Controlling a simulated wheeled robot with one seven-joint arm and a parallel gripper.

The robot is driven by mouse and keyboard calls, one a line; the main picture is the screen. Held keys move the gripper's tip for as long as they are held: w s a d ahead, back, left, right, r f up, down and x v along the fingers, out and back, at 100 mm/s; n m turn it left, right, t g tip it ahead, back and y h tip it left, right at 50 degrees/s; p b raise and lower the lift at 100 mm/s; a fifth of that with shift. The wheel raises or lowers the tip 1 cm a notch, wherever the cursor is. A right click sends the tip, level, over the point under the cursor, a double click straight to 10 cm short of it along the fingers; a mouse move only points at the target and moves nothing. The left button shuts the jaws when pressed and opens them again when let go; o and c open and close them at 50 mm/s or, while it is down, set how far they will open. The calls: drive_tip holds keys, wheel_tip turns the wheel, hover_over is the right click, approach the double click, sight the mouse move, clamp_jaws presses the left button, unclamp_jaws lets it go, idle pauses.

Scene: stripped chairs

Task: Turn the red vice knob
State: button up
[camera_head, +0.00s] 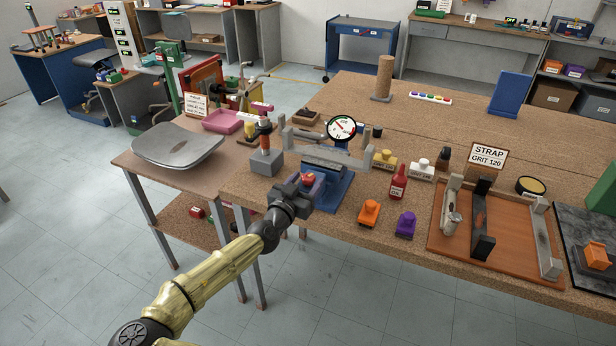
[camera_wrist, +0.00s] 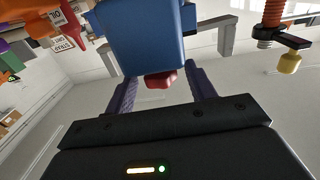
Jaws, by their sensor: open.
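The red vice knob (camera_head: 309,178) is on the near side of the blue vice (camera_head: 335,190), at the front edge of the workbench. In the wrist view the red knob (camera_wrist: 161,80) shows below the blue vice body (camera_wrist: 142,40). My gripper (camera_head: 303,188) is at the knob, with its dark arm end partly covering it. In the wrist view my gripper (camera_wrist: 162,82) is open, with one purple finger on each side of the knob. A gap shows between the knob and each finger. The knob's far side is hidden.
A red bottle (camera_head: 398,184), an orange block (camera_head: 369,212) and a purple block (camera_head: 405,225) stand right of the vice. A grey block with a tool (camera_head: 266,161) stands left. A round dial (camera_head: 341,128) is behind. A grey seat shell (camera_head: 178,145) lies on the left table.

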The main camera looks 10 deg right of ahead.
drive_tip(key=shift+x, duration=0.95)
drive_tip(key=c, duration=1)
drive_tip(key=shift+s+n+t+y+p, duration=0.1)
drive_tip(key=shift+n+t+y+p, duration=0.45)
drive_tip(key=shift+y, duration=0.25)
